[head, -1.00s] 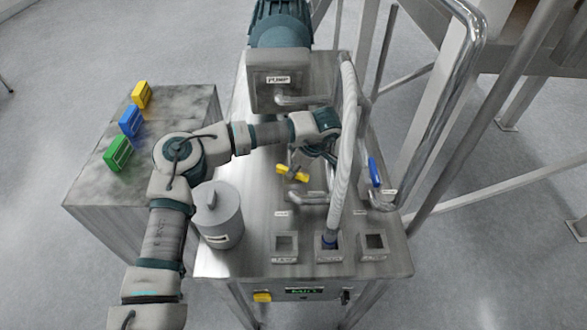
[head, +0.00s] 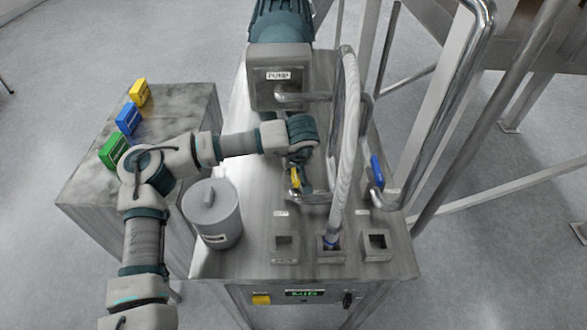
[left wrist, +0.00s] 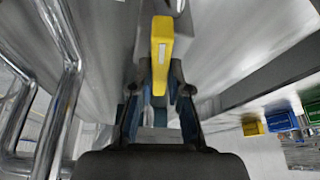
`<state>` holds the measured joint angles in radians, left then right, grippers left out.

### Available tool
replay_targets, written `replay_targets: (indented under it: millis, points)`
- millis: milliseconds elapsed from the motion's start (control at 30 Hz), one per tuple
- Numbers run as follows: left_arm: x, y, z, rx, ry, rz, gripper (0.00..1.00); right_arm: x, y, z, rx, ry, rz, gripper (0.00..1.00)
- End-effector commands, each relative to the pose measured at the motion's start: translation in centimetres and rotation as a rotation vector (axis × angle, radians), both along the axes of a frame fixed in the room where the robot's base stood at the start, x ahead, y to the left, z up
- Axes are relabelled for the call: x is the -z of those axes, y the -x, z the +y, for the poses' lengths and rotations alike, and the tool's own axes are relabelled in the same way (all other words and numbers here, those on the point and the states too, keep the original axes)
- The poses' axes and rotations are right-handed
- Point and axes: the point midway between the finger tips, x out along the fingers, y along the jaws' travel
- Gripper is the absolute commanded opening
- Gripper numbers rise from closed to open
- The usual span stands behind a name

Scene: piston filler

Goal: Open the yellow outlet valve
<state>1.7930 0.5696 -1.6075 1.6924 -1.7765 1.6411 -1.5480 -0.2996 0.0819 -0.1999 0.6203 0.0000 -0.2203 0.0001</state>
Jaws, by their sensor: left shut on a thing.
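The yellow outlet valve handle (head: 295,178) stands above the metal machine top (head: 250,215), in front of the pump. In the head view it points nearly straight up and down the picture, and its far end is hidden by my gripper. In the left wrist view the yellow handle (left wrist: 161,50) runs lengthwise between the fingers. My left gripper (head: 301,180) is shut on the handle, and it also shows in the left wrist view (left wrist: 160,80) with one finger on each side. My right gripper is not in view.
A pale hose (head: 348,130) rises close to the right of my gripper. A blue valve handle (head: 377,170) is farther right. A lidded pot (head: 212,212) stands at the left under my arm. Several colored blocks, one of them green (head: 113,150), sit on the side table (head: 185,105).

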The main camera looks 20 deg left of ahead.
Motion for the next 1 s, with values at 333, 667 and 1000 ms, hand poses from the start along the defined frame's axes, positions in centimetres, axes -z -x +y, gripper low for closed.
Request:
replay_targets:
  millis: [333, 667, 1000]
  points:
    - [-0.17, -0.10, 0.13, 0.178, 0.001, -0.006, 0.00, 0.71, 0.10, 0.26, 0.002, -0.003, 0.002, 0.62]
    - [-0.27, -0.09, 0.14, 0.228, 0.001, -0.006, 0.00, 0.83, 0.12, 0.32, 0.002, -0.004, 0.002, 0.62]
    - [-0.27, -0.08, 0.13, 0.230, 0.001, -0.006, 0.19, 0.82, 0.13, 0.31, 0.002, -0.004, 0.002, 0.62]
